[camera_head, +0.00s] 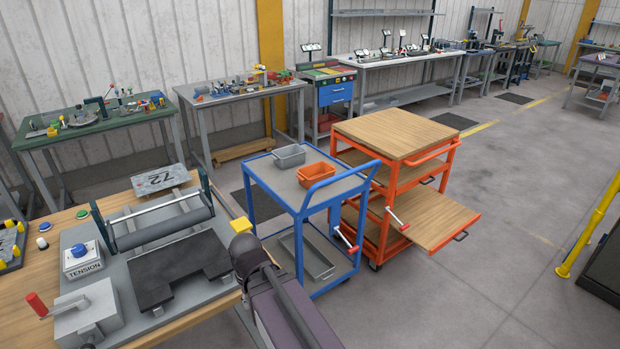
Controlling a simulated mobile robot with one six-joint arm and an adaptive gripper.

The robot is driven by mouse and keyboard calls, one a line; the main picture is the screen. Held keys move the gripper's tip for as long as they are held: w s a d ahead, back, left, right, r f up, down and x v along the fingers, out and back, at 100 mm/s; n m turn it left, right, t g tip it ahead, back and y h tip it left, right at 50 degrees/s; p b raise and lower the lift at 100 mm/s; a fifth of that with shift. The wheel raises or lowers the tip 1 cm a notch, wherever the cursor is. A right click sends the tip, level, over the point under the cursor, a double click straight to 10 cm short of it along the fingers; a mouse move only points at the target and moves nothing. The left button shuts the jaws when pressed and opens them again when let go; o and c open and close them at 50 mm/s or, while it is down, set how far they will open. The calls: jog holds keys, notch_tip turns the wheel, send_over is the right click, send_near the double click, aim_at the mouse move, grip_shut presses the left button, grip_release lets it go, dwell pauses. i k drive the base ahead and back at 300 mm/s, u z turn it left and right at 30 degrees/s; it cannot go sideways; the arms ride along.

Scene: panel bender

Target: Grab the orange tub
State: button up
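The orange tub (317,174) is a small open-topped box standing upright on the top shelf of the blue cart (272,178). It sits near the cart's right side, close to the blue push handle. A grey tub (289,156) of similar shape stands just behind it to the left, and I see no clear gap or contact between them. My gripper's fingers do not show in this view. Nothing covers the orange tub.
An orange cart (398,136) with wooden shelves stands right of the blue cart; one lower shelf is pulled out. A wooden workbench with a panel bender (170,270) fills the lower left. A long grey tray (306,257) lies on the blue cart's lower shelf.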

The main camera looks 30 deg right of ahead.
aim_at(307, 176)
jog(key=z, duration=0.3)
jog(key=i, duration=0.85)
jog(key=z, duration=0.15)
